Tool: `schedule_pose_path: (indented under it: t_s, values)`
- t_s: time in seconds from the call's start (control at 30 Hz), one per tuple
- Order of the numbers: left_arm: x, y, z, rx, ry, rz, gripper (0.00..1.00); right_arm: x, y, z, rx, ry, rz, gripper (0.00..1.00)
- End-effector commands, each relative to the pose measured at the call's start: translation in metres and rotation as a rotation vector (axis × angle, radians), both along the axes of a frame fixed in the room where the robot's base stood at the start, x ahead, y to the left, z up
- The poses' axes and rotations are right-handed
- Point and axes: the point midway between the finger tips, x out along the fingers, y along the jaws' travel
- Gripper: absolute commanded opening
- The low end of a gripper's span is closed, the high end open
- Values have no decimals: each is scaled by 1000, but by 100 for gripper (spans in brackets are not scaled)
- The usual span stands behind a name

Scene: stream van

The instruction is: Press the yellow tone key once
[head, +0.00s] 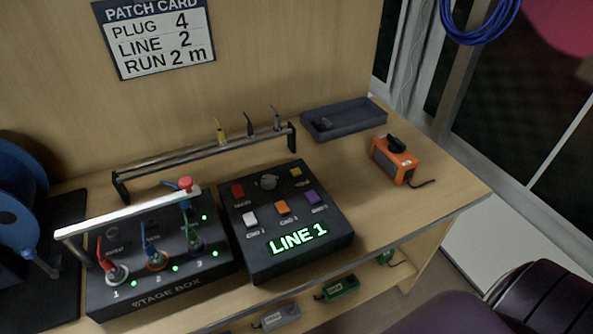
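The yellow key (295,172) is a small square button at the back right corner of a black key box (262,252). A grey knob (267,182) and a red key (237,190) share its row. White (250,219), orange (283,208) and purple (312,198) keys form the row in front. The lit green display (297,239) reads LINE 1. The small labels under the keys are too blurred to read. Nothing covers the yellow key. Neither of my grippers is in view.
A stage box (160,295) with a metal bar and coloured plugs stands left of the key box. A low cable rack (200,150) runs behind. A grey tray (343,121) and an orange device (394,160) are at right.

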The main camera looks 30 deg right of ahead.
Motion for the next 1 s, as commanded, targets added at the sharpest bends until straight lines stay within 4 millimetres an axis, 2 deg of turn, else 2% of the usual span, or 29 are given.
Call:
schedule_pose_path:
  t_s: [0.1, 1.0]
  values:
    - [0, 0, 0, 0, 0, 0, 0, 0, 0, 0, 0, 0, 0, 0]
    - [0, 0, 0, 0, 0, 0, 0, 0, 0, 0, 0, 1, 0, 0]
